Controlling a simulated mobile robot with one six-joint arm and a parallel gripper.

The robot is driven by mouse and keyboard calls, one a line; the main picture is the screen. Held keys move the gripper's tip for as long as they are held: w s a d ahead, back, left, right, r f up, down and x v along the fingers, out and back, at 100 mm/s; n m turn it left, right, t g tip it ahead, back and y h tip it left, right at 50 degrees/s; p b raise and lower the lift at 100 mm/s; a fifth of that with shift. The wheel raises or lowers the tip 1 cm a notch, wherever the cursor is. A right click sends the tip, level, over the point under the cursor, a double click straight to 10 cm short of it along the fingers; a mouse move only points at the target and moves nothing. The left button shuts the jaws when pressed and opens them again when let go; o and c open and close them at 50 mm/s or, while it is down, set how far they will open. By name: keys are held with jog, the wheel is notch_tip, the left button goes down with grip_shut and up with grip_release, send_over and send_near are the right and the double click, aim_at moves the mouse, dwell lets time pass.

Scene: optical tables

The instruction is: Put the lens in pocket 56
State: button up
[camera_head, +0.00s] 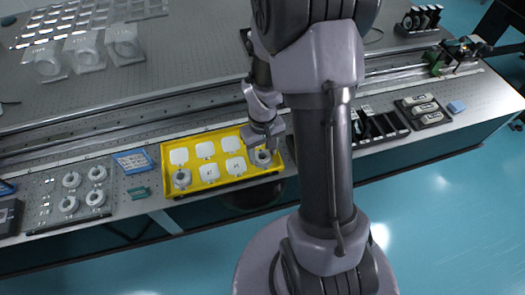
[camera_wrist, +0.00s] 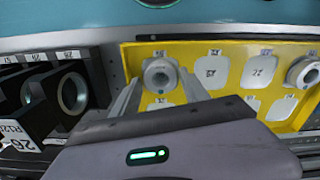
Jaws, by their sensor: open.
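A yellow tray (camera_head: 222,190) with white numbered pockets lies on the optical table; the numbers are too small to read surely. A round grey mounted lens (camera_head: 263,157) sits at the tray's right end, and another ring-shaped mounted lens (camera_head: 182,179) sits at its left end. My gripper (camera_head: 267,144) is over the right-end lens. In the wrist view, the open fingers of my gripper (camera_wrist: 160,82) stand either side of this lens (camera_wrist: 160,75), with gaps visible. The other lens (camera_wrist: 303,72) is at the right of the tray (camera_wrist: 215,45). The pockets between are empty.
Black holders with labels (camera_wrist: 75,92) stand close beside the tray in the wrist view. Several ring-shaped parts (camera_head: 70,180) stand left of the tray, near a blue label box (camera_head: 132,161). A rail (camera_head: 130,112) runs behind the tray.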

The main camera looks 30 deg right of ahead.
notch_tip(320, 180, up, 12)
jog(key=p, duration=0.5)
notch_tip(320, 180, up, 6)
jog(key=r+t, duration=0.1)
send_over(262, 156)
jog(key=a, duration=0.3)
jog(key=s+a+r+m+t+y, duration=0.2)
jog(key=s+a+r+m+t, duration=0.1)
jog(key=s+a+r, duration=0.8)
jog(key=shift+s+a+r+t, duration=0.25)
jog(key=shift+r+t, duration=0.25)
jog(key=shift+t, duration=0.4)
jog(key=shift+f+b, duration=0.15)
jog(key=shift+b, duration=0.2)
